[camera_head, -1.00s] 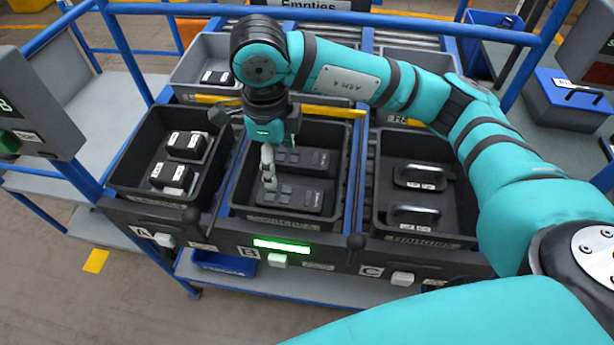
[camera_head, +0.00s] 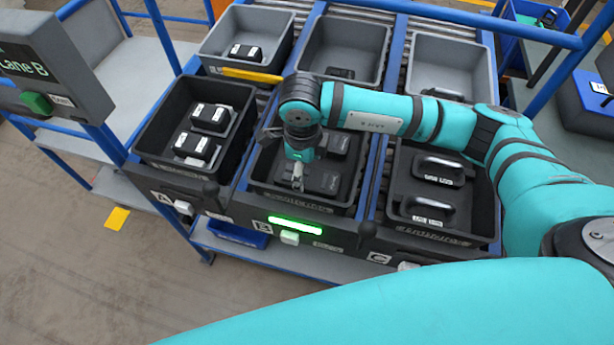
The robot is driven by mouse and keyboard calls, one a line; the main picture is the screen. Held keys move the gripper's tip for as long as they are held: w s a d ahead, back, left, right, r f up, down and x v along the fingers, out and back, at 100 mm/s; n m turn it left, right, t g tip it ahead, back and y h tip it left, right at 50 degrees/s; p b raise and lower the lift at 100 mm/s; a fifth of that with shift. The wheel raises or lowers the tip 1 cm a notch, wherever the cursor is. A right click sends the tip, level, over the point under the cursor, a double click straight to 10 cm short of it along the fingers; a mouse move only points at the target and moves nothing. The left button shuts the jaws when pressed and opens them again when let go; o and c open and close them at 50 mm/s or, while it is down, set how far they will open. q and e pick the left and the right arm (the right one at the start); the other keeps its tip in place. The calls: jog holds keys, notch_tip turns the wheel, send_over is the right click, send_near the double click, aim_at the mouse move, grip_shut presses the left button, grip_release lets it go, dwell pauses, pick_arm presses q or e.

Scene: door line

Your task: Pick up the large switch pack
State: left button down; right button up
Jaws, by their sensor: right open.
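Two dark switch packs lie in the black middle bin (camera_head: 262,165) of lane B, one near (camera_head: 323,181) and one farther back (camera_head: 337,144). My right gripper (camera_head: 298,182) points down into this bin, open, at the left part of the near pack. The gripper and wrist hide part of that pack. I cannot tell whether the fingertips touch it. My left gripper is not in view.
The left bin (camera_head: 151,136) holds two black packs with white labels. The right bin (camera_head: 392,205) holds two black handled items. Grey bins (camera_head: 217,40) stand behind. A green light (camera_head: 306,226) glows on the front rail. A screen (camera_head: 25,68) at left reads "Lane B".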

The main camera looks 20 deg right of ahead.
aim_at(307, 177)
jog(key=f, duration=0.1)
jog(key=f+p, duration=0.1)
jog(key=f, duration=0.3)
jog(key=shift+w+d, duration=0.1)
jog(key=shift+d, duration=0.25)
jog(key=shift+r, duration=0.1)
jog(key=c, duration=1)
